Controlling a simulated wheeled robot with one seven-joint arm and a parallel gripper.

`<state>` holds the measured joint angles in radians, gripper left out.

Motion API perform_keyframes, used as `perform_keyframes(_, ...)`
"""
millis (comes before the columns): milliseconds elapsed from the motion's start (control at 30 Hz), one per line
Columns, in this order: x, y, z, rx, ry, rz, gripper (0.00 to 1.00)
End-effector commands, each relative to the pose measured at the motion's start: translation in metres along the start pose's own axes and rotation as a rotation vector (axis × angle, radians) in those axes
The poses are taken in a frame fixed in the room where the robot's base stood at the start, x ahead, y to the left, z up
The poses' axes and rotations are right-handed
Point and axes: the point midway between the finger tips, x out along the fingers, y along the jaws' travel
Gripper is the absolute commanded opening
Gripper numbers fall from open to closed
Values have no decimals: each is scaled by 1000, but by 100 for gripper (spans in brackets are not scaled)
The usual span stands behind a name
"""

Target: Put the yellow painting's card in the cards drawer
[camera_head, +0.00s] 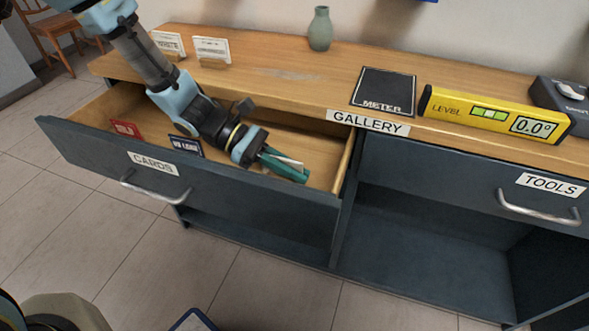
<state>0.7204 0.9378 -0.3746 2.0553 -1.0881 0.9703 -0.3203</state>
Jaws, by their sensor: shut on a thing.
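The drawer labelled CARDS (95,147) is pulled open at the left of the counter, with bare wooden floor showing inside. My gripper (284,164) is inside the drawer's outline at its right end, pointing down to the right. Its teal fingers are shut on a thin white card (291,163), seen almost edge-on. The card's writing is hidden, so I cannot tell which painting it belongs to. I cannot tell whether it touches the drawer floor.
A red card (126,130) and a dark blue card (186,146) stand in the drawer. Two white cards, one on the left (168,43) and one on the right (211,50), stand on the counter (282,75). A vase (320,29), METER pad (384,91) and yellow level (495,112) are there too.

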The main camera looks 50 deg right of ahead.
Motion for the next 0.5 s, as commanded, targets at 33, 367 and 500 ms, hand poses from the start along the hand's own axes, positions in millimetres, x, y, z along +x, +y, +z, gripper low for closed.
perform_keyframes(33,0,0,1,1,0,0,0)
perform_keyframes(367,0,0,-1,1,0,1,18)
perform_keyframes(500,0,0,-1,1,0,0,34)
